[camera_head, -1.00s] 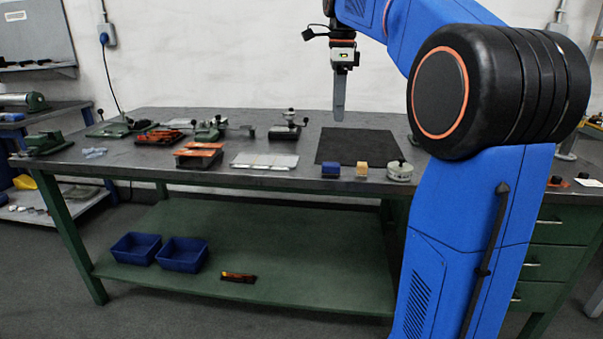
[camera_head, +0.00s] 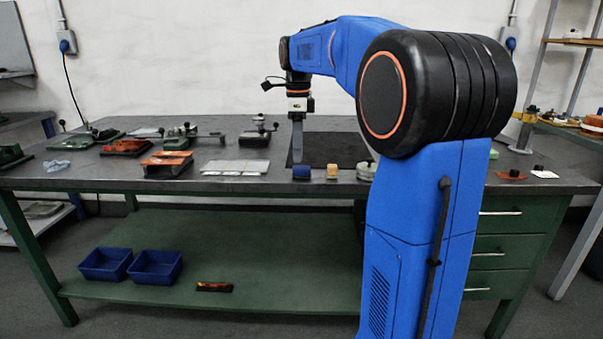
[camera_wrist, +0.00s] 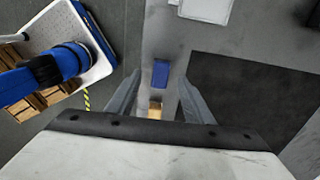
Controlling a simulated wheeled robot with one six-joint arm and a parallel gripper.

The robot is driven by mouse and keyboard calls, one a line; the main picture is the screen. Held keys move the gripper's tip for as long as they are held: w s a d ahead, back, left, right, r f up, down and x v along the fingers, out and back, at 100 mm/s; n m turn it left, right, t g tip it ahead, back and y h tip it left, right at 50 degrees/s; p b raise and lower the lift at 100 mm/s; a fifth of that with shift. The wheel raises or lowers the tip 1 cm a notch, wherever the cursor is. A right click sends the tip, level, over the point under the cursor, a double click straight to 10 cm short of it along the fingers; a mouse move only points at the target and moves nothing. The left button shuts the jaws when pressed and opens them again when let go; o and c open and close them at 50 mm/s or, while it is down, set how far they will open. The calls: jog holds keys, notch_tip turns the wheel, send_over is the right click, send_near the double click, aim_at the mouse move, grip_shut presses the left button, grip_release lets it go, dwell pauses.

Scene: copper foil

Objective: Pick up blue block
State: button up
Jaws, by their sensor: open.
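The blue block (camera_head: 302,172) sits on the workbench near its front edge, just left of a small wooden block (camera_head: 332,171). In the wrist view the blue block (camera_wrist: 160,74) lies ahead, beyond the fingertips and roughly centred between them. My gripper (camera_head: 297,140) points down over the bench, above and slightly behind the blue block in the head view. In the wrist view its two fingers (camera_wrist: 157,92) are spread apart with nothing held. The wooden block (camera_wrist: 155,109) shows between the fingers, partly hidden by my gripper body.
A black mat (camera_head: 335,148) lies behind the blocks. White plates (camera_head: 236,167) lie to the left, and a round light object (camera_head: 366,171) is to the right, partly behind my arm. Several tools and fixtures stand farther left on the bench (camera_head: 110,180).

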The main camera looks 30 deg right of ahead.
aim_at(302, 167)
jog(key=shift+s+d+f, duration=0.1)
jog(key=shift+d+f, duration=0.05)
jog(key=shift+f, duration=0.8)
jog(key=shift+s+d+f, duration=0.1)
jog(key=shift+d+f, duration=0.1)
jog(key=shift+f, duration=0.8)
jog(key=shift+d+f, duration=0.15)
jog(key=shift+f, duration=0.8)
jog(key=c, duration=1.1)
